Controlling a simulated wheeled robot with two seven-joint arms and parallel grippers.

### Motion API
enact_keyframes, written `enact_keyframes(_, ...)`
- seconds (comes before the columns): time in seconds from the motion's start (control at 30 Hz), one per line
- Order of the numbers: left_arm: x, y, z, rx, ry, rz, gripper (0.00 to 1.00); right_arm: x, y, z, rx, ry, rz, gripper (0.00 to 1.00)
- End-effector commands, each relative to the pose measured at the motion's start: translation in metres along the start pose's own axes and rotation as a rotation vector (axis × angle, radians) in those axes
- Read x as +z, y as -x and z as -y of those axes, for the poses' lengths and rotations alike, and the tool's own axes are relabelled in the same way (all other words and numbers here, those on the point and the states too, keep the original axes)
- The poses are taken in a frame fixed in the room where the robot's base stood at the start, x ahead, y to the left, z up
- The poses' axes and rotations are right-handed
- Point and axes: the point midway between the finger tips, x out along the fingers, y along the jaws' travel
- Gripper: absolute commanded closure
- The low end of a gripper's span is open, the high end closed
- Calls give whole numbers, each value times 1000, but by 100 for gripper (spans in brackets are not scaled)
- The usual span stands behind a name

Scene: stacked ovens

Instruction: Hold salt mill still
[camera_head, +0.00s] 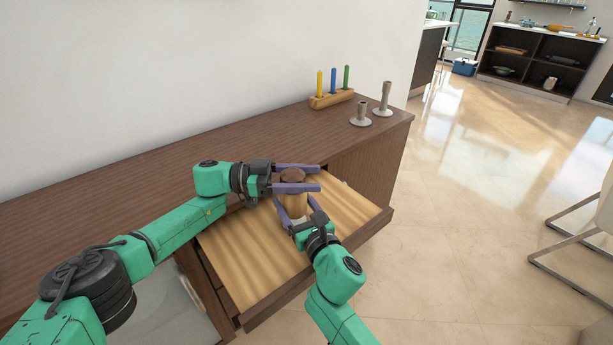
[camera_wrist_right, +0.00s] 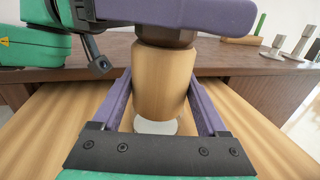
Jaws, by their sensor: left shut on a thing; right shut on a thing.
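The salt mill (camera_head: 294,207) stands upright over the pulled-out wooden board, with a light wooden body and a dark brown top. In the right wrist view its body (camera_wrist_right: 163,84) fills the middle, above a pale round base. My left gripper (camera_head: 297,179) is shut on the mill's dark top, one purple finger on each side. It also shows across the top of the right wrist view (camera_wrist_right: 165,28). My right gripper (camera_head: 294,208) is shut on the lower body, its purple fingers (camera_wrist_right: 164,105) on both sides. The mill's far side is hidden.
The board (camera_head: 240,260) juts out from a dark brown cabinet (camera_head: 120,245). On the cabinet top stand a wooden holder (camera_head: 332,98) with yellow, blue and green sticks and two grey candlesticks (camera_head: 383,100). A chair (camera_head: 590,235) stands at the right. The open floor lies beyond the cabinet.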

Motion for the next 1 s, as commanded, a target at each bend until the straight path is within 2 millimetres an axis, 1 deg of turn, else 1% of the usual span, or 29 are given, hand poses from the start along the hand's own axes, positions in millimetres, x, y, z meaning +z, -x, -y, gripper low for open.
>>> enact_keyframes(0.03,2,0,0,5,1,4,90,1,0,-2,5,2,3,100)
enact_keyframes(0.53,2,1,-1,23,3,5,90,1,0,-2,5,2,3,100)
enact_keyframes(0.57,2,1,-1,23,3,5,23,1,0,-2,5,2,3,100)
enact_keyframes(0.6,2,1,-1,23,2,5,7,1,0,-2,5,2,3,100)
enact_keyframes(0.63,1,1,-1,23,2,4,3,1,0,-2,5,2,3,100)
enact_keyframes(0.9,1,1,-1,24,1,3,3,1,0,-1,2,1,2,100)
enact_keyframes(1.0,1,9,0,23,1,2,3,1,0,-1,2,1,2,100)
